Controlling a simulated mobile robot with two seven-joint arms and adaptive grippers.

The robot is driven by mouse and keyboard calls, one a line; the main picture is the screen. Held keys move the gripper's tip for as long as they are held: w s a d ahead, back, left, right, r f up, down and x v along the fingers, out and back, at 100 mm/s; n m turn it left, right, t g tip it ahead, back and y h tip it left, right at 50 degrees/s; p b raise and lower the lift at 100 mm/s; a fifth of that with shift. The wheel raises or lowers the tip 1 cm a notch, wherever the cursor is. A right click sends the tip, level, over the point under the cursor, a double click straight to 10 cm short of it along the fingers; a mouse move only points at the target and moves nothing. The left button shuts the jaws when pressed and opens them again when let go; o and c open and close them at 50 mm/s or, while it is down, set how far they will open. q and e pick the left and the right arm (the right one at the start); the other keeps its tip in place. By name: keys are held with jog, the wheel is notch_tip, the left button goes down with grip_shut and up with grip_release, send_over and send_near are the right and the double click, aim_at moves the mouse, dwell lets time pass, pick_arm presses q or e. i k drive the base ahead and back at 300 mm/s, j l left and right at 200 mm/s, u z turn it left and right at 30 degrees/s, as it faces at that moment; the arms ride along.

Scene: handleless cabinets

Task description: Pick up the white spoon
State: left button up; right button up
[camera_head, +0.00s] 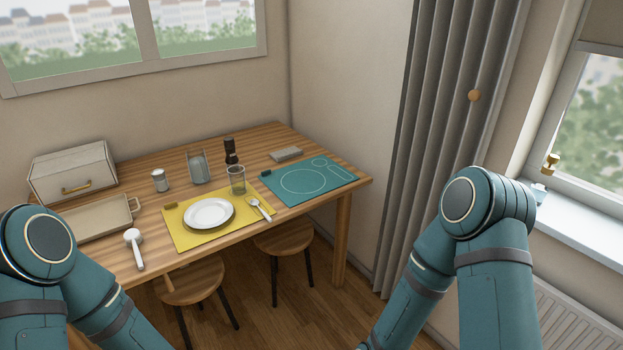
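A white spoon (135,252) with a round bowl lies on the wooden table (160,258) near its front left edge. Its bowl points to the back and its handle points to the front edge. Both of my arms show at the bottom left and bottom right. Neither gripper is in view, so I cannot see their fingers.
A glass (236,180), a teal mat (305,196), a tray (98,222) and a bread box (72,172) stand around. Stools (190,284) are under the front edge.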

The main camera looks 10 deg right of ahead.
aim_at(254, 202)
jog(key=i+l+u, duration=0.2)
jog(key=i+l, duration=0.5)
jog(key=l, duration=0.1)
